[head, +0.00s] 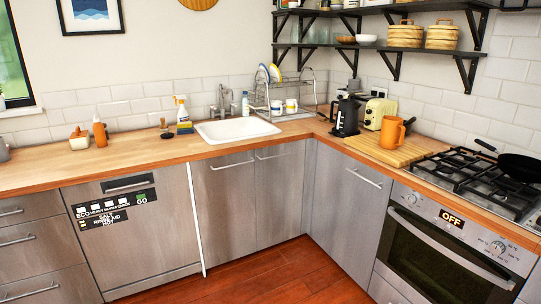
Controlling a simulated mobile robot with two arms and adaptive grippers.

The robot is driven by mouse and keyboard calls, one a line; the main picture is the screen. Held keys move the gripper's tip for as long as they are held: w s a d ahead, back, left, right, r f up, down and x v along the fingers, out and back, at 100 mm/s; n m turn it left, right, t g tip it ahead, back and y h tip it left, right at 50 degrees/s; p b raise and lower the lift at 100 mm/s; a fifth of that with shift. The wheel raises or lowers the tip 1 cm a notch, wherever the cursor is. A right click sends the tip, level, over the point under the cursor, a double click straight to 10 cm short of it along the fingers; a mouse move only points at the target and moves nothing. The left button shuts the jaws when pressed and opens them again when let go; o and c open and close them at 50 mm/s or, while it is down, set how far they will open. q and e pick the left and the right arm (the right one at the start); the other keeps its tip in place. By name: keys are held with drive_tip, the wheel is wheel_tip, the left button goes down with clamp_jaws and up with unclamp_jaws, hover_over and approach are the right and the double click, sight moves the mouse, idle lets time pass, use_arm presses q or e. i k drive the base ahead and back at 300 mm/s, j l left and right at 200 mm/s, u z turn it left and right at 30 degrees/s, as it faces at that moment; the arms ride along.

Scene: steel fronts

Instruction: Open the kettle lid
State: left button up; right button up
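A dark kettle (346,117) stands upright on the wooden counter near the corner, right of the sink. It is small in the head view, and I cannot tell the state of its lid. Neither my left nor my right gripper shows in the head view.
A cream toaster (375,113) stands just right of the kettle. A dish rack (290,100) is to the left. The stove (480,180) with a black pan (519,166) is at right. Open floor (270,280) lies below.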

sight(349, 97)
drive_tip(key=i, duration=1.85)
